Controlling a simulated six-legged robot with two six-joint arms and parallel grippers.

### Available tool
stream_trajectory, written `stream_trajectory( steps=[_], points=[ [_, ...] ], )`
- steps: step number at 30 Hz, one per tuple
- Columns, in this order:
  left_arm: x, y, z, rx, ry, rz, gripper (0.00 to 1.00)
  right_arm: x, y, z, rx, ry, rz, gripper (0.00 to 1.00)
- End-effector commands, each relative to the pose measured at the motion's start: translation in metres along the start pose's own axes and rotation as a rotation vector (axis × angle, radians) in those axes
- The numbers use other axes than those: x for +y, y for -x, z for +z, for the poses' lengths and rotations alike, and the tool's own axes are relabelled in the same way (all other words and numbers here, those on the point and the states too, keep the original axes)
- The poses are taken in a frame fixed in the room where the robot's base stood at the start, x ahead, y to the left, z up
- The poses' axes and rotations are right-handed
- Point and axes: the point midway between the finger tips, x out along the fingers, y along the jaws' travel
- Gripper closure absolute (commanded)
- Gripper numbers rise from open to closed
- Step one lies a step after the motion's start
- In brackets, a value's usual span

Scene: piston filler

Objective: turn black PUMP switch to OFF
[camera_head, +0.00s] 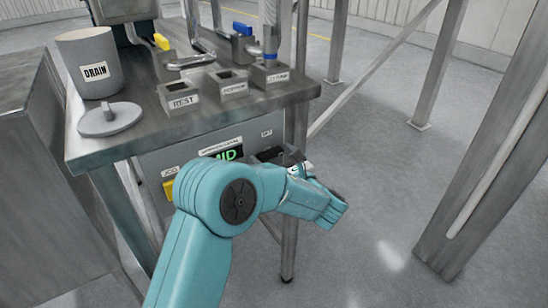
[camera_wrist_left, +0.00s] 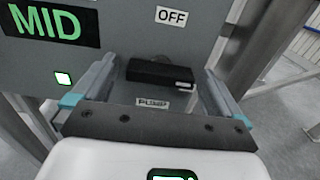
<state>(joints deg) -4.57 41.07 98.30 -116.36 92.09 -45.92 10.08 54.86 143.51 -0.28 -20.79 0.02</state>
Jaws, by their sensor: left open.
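The black PUMP switch (camera_wrist_left: 158,73) is on the grey control panel (camera_wrist_left: 135,25) in the left wrist view. Its dark bar lies roughly level, with a small white mark near its right end. The PUMP label (camera_wrist_left: 153,102) is just below it and the OFF label (camera_wrist_left: 171,16) is above it. My left gripper (camera_wrist_left: 160,78) is open, one finger to each side of the switch; contact cannot be told. In the head view my left gripper (camera_head: 280,157) is at the panel's right part, and the switch cannot be made out clearly there. My right gripper is not in view.
A green MID display (camera_wrist_left: 45,22) is left of the switch. Above the panel, the metal table (camera_head: 150,125) holds the DRAIN pot (camera_head: 90,75), a grey lid (camera_head: 109,118) and labelled blocks such as REST (camera_head: 180,97). Metal posts (camera_head: 490,150) stand at right; open floor lies between.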

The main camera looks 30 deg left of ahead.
Motion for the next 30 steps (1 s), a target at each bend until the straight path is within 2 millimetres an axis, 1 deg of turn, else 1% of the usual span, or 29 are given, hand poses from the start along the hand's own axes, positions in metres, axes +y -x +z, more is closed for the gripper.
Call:
stream_trajectory(
  steps=[2, 3, 5, 6, 7, 13, 17, 23, 30],
  points=[
    [0.0, 0.0, 0.0, 0.0, 0.0, 0.0, 0.0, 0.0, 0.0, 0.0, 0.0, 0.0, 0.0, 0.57],
    [0.0, 0.0, 0.0, 0.0, 0.0, 0.0, 0.13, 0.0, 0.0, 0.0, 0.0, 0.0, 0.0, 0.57],
    [0.0, 0.0, 0.0, 0.0, 0.0, 0.0, 0.33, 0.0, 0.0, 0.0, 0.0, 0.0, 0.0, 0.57],
    [0.0, 0.0, 0.0, 0.0, 0.0, 0.0, 0.46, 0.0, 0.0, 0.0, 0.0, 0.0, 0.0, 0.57],
    [0.0, 0.0, 0.0, 0.0, 0.0, 0.0, 0.54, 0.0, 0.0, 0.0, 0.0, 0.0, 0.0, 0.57],
    [0.0, 0.0, -0.001, 0.0, 0.005, 0.001, 0.54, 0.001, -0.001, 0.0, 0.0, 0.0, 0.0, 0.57],
    [0.001, 0.0, -0.002, 0.0, 0.032, 0.002, 0.54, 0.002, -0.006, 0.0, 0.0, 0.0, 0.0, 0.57],
    [0.0, 0.0, -0.005, 0.0, 0.136, 0.003, 0.54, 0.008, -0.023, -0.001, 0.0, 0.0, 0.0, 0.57],
    [0.0, 0.0, -0.007, -0.002, 0.344, 0.002, 0.54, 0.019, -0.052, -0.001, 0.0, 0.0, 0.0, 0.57]
  ],
)
